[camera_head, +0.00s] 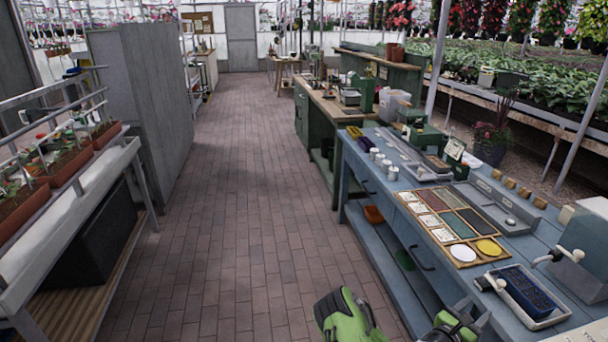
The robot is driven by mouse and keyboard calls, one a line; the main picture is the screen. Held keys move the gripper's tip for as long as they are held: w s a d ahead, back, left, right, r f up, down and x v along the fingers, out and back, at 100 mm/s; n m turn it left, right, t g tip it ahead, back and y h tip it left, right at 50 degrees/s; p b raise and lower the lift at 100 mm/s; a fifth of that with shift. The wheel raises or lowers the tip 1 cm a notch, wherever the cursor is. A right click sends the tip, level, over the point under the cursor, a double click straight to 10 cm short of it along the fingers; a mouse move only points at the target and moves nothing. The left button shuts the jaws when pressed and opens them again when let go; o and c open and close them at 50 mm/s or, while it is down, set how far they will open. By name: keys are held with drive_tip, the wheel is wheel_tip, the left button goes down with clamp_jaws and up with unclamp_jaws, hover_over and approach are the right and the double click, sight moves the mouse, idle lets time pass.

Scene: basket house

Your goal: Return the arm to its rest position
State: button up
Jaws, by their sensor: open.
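Green, black and grey parts of my own arm show at the bottom edge, right of the middle. They are cut off by the frame, beside the front of the blue workbench (385,226). I make out no gripper fingers among them. No held thing is visible.
The blue bench at the right bears a sectioned tray (436,238), a blue-filled tray (525,291) and several small pots. A green bench (345,107) stands behind it. A planter rack (75,185) and grey cabinet (160,105) line the left. The brick aisle (232,190) between is clear.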

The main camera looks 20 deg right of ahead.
drive_tip(key=s+a+r+m+g+y+p, duration=0.1)
drive_tip(key=a+r+m+g+y, duration=0.2)
drive_tip(key=m, duration=0.4)
drive_tip(key=s+a+r+m+g, duration=0.1)
drive_tip(key=a+r+m+g, duration=0.2)
drive_tip(key=m, duration=0.4)
drive_tip(key=a+r+m+t+y+p, duration=0.1)
drive_tip(key=a+r+m+t+y, duration=0.45)
drive_tip(key=a, duration=0.95)
drive_tip(key=a+r+m+t+y+p, duration=0.1)
drive_tip(key=a+r+m+y+p, duration=0.1)
drive_tip(key=a+r+y, duration=0.75)
drive_tip(key=s+a+r, duration=0.2)
drive_tip(key=s+a, duration=0.2)
drive_tip(key=a, duration=0.2)
drive_tip(key=s+a+r+t, duration=0.1)
drive_tip(key=s+a+r, duration=0.1)
drive_tip(key=a, duration=0.5)
drive_tip(key=shift+s+a+n, duration=0.25)
drive_tip(key=shift+s+n, duration=0.2)
drive_tip(key=shift+s, duration=0.4)
drive_tip(key=shift+r, duration=0.1)
